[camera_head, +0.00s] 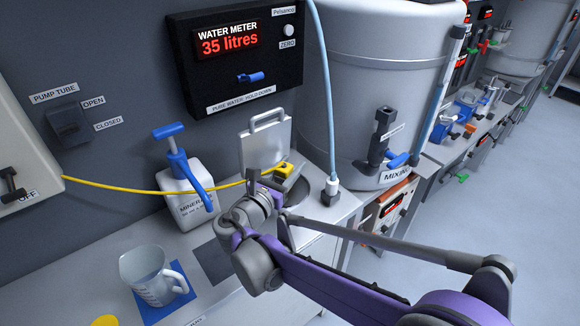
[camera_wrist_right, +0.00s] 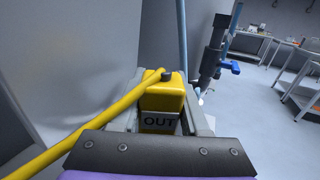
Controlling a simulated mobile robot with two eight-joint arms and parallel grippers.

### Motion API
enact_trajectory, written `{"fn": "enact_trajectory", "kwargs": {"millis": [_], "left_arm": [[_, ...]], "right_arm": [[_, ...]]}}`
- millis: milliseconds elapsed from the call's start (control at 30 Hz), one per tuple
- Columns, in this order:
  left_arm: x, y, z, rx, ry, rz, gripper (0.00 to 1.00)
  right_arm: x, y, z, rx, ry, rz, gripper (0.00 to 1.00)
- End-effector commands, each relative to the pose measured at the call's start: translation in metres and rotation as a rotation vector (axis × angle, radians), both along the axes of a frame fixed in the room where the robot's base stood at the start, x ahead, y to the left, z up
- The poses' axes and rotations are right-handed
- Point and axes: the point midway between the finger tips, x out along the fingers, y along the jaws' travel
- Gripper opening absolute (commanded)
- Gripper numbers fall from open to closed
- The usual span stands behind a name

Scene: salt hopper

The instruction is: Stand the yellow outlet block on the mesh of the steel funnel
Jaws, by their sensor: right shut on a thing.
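The yellow outlet block (camera_head: 284,168) is between the fingers of my right gripper (camera_head: 278,177), over the counter beside the upright steel plate. In the right wrist view the block (camera_wrist_right: 163,95) is marked OUT and sits between both fingers. A yellow hose (camera_head: 125,190) runs from it to the left; the hose (camera_wrist_right: 80,140) also crosses the wrist view. A grey rounded rim (camera_head: 297,192) shows below the gripper and may be the steel funnel; most of it is hidden, and I see no mesh. I cannot tell whether the block touches anything below. My left gripper is not in view.
A steel plate with a handle (camera_head: 266,143) stands upright behind the gripper. A measuring jug (camera_head: 148,277) stands on a blue mat. A pale hose (camera_head: 326,100) and a large mixing tank (camera_head: 377,70) are to the right.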

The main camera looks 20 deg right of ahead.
Motion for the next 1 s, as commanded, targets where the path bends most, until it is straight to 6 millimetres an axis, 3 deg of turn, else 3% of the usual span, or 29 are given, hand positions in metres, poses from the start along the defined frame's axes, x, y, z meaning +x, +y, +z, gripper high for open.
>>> {"fn": "enact_trajectory", "kwargs": {"millis": [100,133,300,667,1000], "left_arm": [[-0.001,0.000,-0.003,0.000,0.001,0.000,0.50],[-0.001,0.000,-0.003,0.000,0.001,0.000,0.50],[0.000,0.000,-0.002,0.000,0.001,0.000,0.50],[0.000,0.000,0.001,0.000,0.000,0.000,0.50],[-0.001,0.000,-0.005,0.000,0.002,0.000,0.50]], "right_arm": [[0.000,0.000,-0.003,0.000,0.000,0.000,0.00],[0.000,0.000,-0.004,0.000,0.000,0.000,0.46],[0.000,0.000,-0.003,0.000,0.000,0.000,0.74],[-0.001,0.001,0.002,0.000,0.000,0.001,0.74],[-0.045,0.050,-0.001,0.001,0.000,0.005,0.74]]}}
